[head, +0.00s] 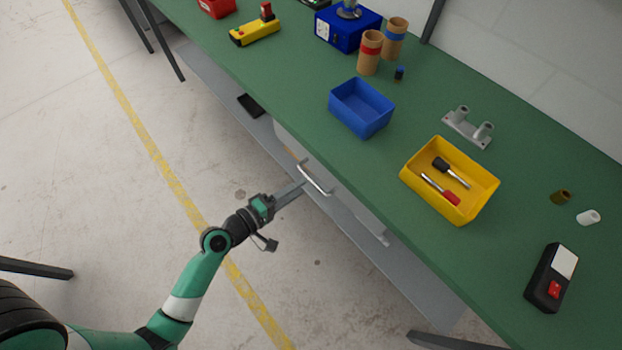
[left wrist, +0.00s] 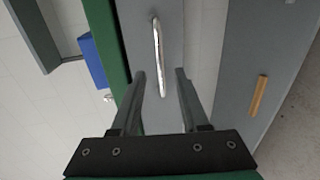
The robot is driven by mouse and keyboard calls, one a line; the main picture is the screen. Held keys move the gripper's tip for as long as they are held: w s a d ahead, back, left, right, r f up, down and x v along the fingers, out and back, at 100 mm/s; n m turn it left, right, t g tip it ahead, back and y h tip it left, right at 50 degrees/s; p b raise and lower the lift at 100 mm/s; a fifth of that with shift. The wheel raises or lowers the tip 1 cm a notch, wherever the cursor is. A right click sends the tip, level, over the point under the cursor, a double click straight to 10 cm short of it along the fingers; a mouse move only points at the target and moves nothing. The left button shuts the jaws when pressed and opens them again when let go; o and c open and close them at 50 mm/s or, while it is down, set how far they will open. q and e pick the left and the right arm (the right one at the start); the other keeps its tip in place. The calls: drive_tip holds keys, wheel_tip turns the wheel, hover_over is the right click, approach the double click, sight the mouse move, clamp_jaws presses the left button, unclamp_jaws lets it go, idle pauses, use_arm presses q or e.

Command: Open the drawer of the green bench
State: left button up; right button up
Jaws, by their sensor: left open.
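The green bench (head: 300,95) runs diagonally across the head view. Under its front edge is a grey drawer front with a silver bar handle (head: 315,180). The handle also shows in the left wrist view (left wrist: 157,55), just beyond my fingertips and lined up between them. My left gripper (head: 302,184) is open, close to the handle. In the left wrist view its two fingers (left wrist: 159,75) stand apart with nothing clearly between them but the handle's near end. The drawer looks shut. My right gripper is not in view.
On the bench stand a blue bin (head: 362,108), a yellow bin (head: 450,180) with tools, cardboard tubes (head: 370,52) and a black meter (head: 551,278). A grey lower shelf (head: 215,85) runs beneath. The floor in front is open.

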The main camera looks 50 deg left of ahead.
sight(310, 181)
use_arm(q)
drive_tip(key=x, duration=0.5)
drive_tip(key=shift+w+f, duration=0.1)
drive_tip(key=shift+w, duration=0.2)
clamp_jaws()
idle(1.0)
